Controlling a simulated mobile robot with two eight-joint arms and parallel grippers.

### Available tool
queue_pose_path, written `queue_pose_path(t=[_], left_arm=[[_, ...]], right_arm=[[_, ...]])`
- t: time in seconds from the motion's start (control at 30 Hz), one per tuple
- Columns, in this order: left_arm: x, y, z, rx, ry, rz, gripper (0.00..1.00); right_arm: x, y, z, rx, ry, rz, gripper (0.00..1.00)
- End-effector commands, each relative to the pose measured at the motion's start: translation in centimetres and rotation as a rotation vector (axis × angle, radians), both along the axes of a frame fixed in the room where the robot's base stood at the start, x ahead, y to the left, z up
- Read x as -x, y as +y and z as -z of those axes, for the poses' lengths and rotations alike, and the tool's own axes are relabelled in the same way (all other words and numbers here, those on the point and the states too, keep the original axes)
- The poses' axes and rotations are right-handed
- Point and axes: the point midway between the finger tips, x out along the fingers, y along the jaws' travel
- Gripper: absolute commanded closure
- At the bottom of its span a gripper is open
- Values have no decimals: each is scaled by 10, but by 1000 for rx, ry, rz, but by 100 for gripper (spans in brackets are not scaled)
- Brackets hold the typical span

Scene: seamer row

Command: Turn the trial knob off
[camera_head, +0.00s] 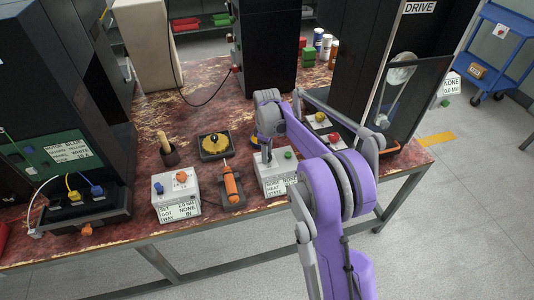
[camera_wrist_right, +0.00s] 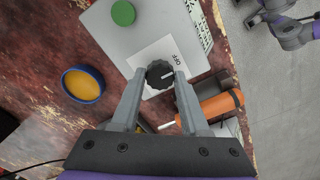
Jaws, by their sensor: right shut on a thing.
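The trial knob (camera_wrist_right: 159,74) is a round black dial with a white pointer mark, on a white plate marked OFF. Its pointer faces right in the right wrist view, near the OFF lettering. The knob sits on a light grey box (camera_head: 275,184) with a green button (camera_wrist_right: 123,13). My right gripper (camera_wrist_right: 159,76) is shut on the knob, one finger at each side. In the head view this gripper (camera_head: 267,150) reaches down to the box's top, and the knob is hidden there. My left gripper is not in view.
An orange-handled tool (camera_head: 231,185) lies left of the box. A white box (camera_head: 177,204) with blue and orange knobs stands farther left. A yellow-topped dark block (camera_head: 214,146) is behind. A clear-fronted machine (camera_head: 407,97) stands at right. The table's front edge is close.

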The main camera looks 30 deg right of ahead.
Motion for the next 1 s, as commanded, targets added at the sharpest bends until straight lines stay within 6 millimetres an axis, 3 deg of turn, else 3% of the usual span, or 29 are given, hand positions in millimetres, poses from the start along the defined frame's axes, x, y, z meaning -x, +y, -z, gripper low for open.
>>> queue_pose_path(t=[0.6, 0.63, 0.7, 0.77, 1.0], left_arm=[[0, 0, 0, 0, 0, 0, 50], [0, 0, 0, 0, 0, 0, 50], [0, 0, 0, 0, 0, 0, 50], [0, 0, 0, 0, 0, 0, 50], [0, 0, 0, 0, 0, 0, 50]], right_arm=[[0, 0, -1, 1, -1, -38, 100], [0, 0, -1, 1, -1, -38, 50], [0, 0, -1, 1, -1, -38, 37], [0, 0, 0, 1, -1, -37, 26], [0, 0, 0, 0, 0, -37, 26]])
